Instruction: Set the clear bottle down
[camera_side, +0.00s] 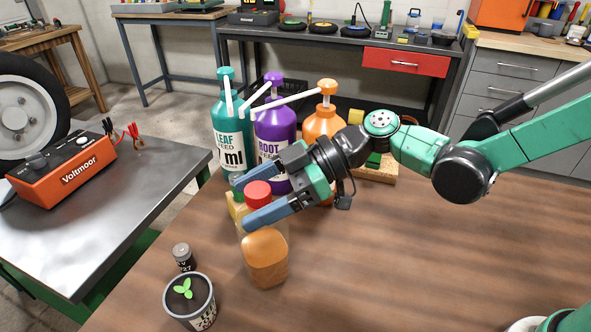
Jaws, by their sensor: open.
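The clear bottle (266,259) has a red cap and orange liquid inside. It stands upright on the brown wooden table (400,260), near the table's left side. My gripper (241,203) is open, with its blue fingers on either side of the bottle's upper part, just below the red cap (258,194). The near finger hides part of the bottle's neck. I cannot tell whether either finger touches the bottle.
A teal pump bottle (231,128), a purple one (275,125) and an orange one (322,124) stand behind my gripper. A potted seedling (190,302) and a small dark cylinder (183,257) are at the front left. The table's right side is mostly clear.

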